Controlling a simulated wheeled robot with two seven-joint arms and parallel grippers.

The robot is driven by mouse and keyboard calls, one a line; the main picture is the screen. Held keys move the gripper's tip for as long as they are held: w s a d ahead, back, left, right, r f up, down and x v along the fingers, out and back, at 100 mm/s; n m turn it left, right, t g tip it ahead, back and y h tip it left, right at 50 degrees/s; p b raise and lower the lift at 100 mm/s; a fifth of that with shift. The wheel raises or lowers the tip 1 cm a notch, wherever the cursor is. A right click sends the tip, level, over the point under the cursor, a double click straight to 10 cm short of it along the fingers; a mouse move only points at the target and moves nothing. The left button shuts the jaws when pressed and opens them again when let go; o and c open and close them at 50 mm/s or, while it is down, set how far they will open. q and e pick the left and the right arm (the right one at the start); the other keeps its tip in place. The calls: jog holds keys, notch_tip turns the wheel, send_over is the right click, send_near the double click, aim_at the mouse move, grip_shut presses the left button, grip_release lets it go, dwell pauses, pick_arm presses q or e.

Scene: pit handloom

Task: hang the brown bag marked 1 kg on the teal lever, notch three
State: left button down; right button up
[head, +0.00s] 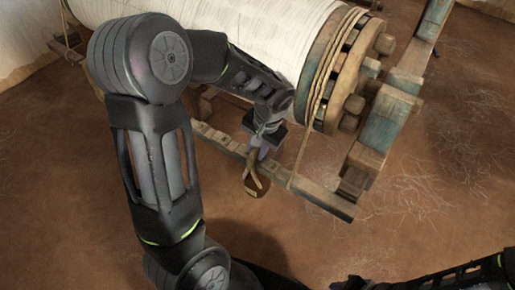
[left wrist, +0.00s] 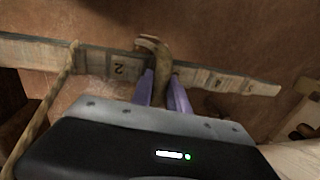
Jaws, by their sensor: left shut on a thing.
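A brown bag (head: 256,186) with a small pale label hangs below my left gripper (head: 264,146); the mark is too small to read. The gripper's purple fingers (left wrist: 164,92) are shut on the bag's tan strap (left wrist: 160,58), which shows in the left wrist view. The lever (head: 318,193) is a long worn bar with faint teal tones, running under the loom's roller. In the left wrist view the lever (left wrist: 225,82) passes behind the strap, with a tile numbered 2 (left wrist: 118,68) left of it. I cannot tell whether strap and lever touch. My right gripper is out of view.
A rope (head: 303,150) runs from the roller's end down to the lever. The large cloth-wound roller (head: 270,40) and a teal-worn wooden post (head: 380,130) stand behind and to the right. Brown floor (head: 440,190) with loose threads is clear at right.

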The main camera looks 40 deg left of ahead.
pick_arm(q)
jog(key=c, duration=1.2)
grip_release()
jog(key=shift+f, duration=0.1)
jog(key=r, duration=0.2)
jog(key=d+r+p, duration=0.1)
jog(key=r, duration=0.4)
jog(key=shift+d+r, duration=0.3)
jog(key=shift+r, duration=0.1)
jog(key=shift+f, duration=0.1)
